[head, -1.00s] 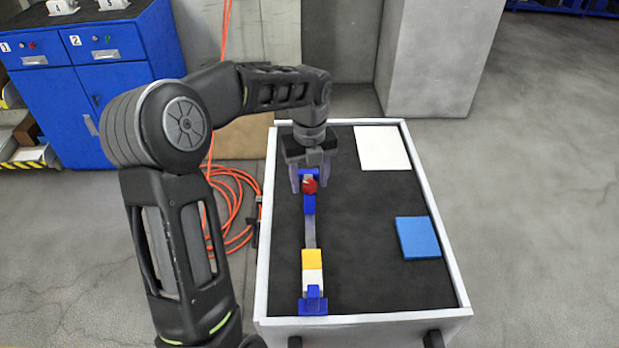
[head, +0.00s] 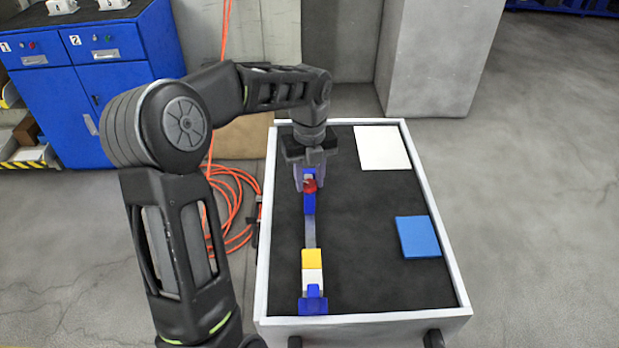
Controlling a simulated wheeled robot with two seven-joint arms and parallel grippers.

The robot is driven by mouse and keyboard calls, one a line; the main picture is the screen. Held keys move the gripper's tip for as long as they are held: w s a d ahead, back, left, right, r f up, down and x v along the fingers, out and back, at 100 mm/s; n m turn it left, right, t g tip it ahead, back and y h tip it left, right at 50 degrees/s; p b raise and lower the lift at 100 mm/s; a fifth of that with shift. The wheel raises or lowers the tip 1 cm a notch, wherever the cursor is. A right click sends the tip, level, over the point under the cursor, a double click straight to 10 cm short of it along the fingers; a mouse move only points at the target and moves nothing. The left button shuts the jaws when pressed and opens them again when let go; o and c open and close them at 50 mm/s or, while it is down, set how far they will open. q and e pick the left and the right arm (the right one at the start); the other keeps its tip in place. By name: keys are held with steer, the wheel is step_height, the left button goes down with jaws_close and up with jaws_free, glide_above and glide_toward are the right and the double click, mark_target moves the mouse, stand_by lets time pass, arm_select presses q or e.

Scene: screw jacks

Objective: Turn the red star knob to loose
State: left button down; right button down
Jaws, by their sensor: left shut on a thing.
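The red star knob (head: 310,186) sits at the far end of the screw jack, beside its blue end block (head: 309,205). A grey bar (head: 309,233) runs from there toward me, to a yellow block (head: 312,259), a white block (head: 312,277) and a blue end piece (head: 313,302). My left gripper (head: 311,184) reaches down from above at the far end, its fingers closed in around the red knob. The fingers partly hide the knob, so its exact turn is hard to read. My right gripper does not show.
The jack lies on the dark top of a white-rimmed table (head: 460,292). A white square plate (head: 382,148) and a blue square plate (head: 418,237) lie to the right. The middle of the table is clear. An orange cable (head: 233,205) lies on the floor at left.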

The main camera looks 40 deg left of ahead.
arm_select(q)
steer(key=shift+n, duration=0.4)
steer(key=n, duration=0.5)
steer(key=shift+b, duration=0.35)
steer(key=n, duration=0.6)
steer(key=shift+n+b, duration=0.35)
steer(key=shift+n, duration=0.05)
steer(key=n, duration=0.5)
steer(key=n+b, duration=0.1)
steer(key=n, duration=0.5)
steer(key=c, duration=1)
jaws_free()
steer(key=shift+r, duration=0.1)
